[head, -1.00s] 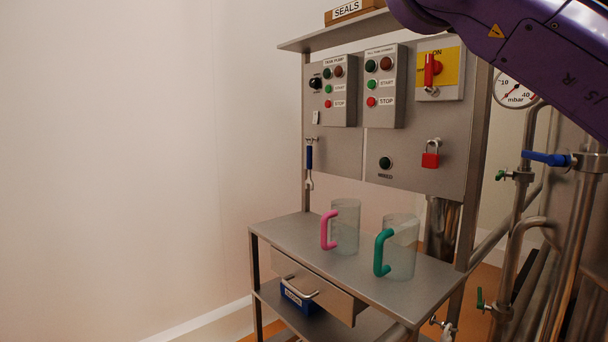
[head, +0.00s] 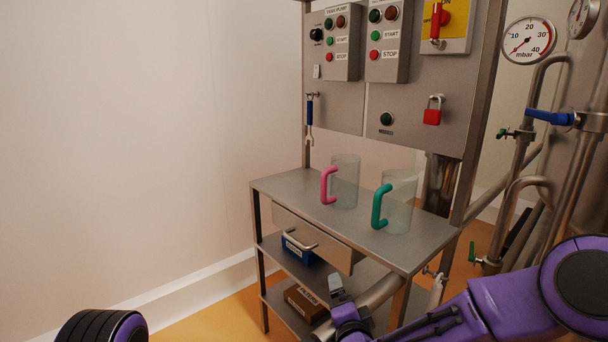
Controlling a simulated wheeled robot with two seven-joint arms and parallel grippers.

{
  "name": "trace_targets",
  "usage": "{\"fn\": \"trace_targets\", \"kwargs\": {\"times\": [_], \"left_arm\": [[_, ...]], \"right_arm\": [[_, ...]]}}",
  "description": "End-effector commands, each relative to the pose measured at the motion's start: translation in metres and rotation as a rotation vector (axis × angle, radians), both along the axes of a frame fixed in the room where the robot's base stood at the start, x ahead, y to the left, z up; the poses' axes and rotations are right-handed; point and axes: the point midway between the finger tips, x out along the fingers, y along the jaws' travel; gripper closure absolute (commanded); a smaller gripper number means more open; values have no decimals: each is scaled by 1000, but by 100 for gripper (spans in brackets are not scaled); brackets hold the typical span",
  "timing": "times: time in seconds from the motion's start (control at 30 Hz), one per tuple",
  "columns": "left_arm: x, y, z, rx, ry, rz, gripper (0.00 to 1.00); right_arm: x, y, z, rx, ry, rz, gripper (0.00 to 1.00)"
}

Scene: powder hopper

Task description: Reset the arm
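My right arm, purple and black, comes in from the lower right. Its gripper (head: 337,288) shows as a small grey end in front of the bench's lower shelf, low in the view. Its fingers are too small and foreshortened to tell open from shut, and I see nothing held. A purple and black part of my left arm shows at the bottom left corner; my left gripper is out of view.
A steel bench (head: 290,187) carries a pink-handled jug (head: 346,183) and a green-handled jug (head: 401,207). Above are a control panel (head: 345,105), red switch (head: 437,22) and red padlock (head: 432,116). Pipes with a blue valve handle (head: 549,117) stand right. The left wall side is clear.

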Motion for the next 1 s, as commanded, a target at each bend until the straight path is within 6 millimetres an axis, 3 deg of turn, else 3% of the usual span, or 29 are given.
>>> {"fn": "trace_targets", "kwargs": {"times": [0.03, 0.2, 0.3, 0.4, 0.5, 0.63, 0.77, 1.0], "left_arm": [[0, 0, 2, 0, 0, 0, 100], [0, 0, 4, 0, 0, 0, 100], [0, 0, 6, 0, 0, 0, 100], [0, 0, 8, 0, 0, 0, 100], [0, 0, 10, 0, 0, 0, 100], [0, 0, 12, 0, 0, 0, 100], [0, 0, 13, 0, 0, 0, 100], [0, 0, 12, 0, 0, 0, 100]], "right_arm": [[-21, -12, -42, -88, 93, 26, 0], [-109, -65, -158, -352, 400, 119, 0], [-175, -103, -210, -472, 589, 170, 0], [-247, -144, -245, -563, 778, 198, 0], [-310, -182, -262, -635, 937, 204, 0], [-363, -214, -274, -700, 1067, 211, 0], [-383, -214, -281, -702, 1111, 231, 0], [-382, -213, -281, -700, 1110, 229, 0]]}}
